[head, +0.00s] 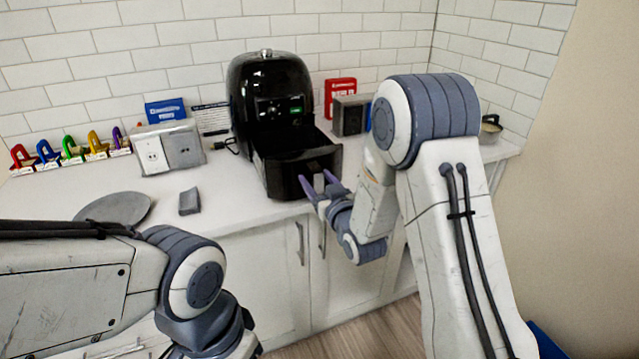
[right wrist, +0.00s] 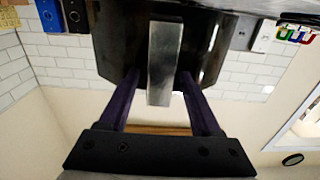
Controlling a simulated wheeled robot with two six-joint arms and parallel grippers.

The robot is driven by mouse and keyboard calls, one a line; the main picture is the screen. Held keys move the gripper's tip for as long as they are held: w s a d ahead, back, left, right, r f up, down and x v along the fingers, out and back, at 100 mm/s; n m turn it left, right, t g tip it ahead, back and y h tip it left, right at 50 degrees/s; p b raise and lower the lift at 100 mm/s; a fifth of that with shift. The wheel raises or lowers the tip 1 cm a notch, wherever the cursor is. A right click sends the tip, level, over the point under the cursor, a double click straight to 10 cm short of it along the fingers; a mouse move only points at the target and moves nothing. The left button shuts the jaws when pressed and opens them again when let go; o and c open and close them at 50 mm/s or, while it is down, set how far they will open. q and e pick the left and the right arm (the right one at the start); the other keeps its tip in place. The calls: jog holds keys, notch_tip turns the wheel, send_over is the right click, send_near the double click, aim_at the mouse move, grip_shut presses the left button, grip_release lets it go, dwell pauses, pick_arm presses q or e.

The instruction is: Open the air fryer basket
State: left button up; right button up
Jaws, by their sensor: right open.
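The black air fryer (head: 268,80) stands on the counter against the tiled wall. Its basket (head: 280,178) is slid well out of the body, toward the counter's front edge, and its open top shows. My right gripper (head: 318,180) is at the basket's front with purple fingers apart. In the right wrist view, the grey metal handle (right wrist: 164,50) lies between the open fingers of my right gripper (right wrist: 160,78), with a visible gap at each side. The basket's dark front (right wrist: 110,45) is behind the handle. My left arm shows at lower left, but its gripper is not in view.
Left of the fryer are a grey outlet box (head: 168,147), a round grey plate (head: 113,207), a small dark block (head: 190,201) and several colored padlocks. A red box (head: 340,92) and dark speaker-like box (head: 350,115) stand right. Cabinets (head: 262,265) are below.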

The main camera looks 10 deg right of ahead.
jog(key=s, duration=0.2)
jog(key=s+d+b, duration=0.1)
jog(key=s, duration=0.1)
jog(key=shift+s+f, duration=0.1)
jog(key=shift+s, duration=0.25)
jog(key=shift+s+d+p, duration=0.15)
jog(key=shift+s+p, duration=0.75)
jog(key=shift+p, duration=1)
jog(key=shift+s+d+p, duration=0.2)
jog(key=shift+s+p, duration=0.75)
jog(key=shift+p, duration=1)
jog(key=shift+s+d+p, duration=0.15)
jog(key=shift+s+p, duration=0.75)
jog(key=shift+p, duration=1)
jog(key=s+a+n+g, duration=0.3)
jog(key=s+a+g, duration=0.1)
jog(key=a+g, duration=0.6)
jog(key=s+r+n+g+h, duration=0.1)
jog(key=s+r+g, duration=0.2)
jog(key=s, duration=1)
jog(key=s+r+n+g+h, duration=0.1)
jog(key=s+r+g, duration=0.3)
jog(key=s, duration=0.8)
jog(key=shift+s+a+r+g, duration=0.15)
jog(key=shift+s+r+g, duration=0.2)
jog(key=shift+r, duration=0.15)
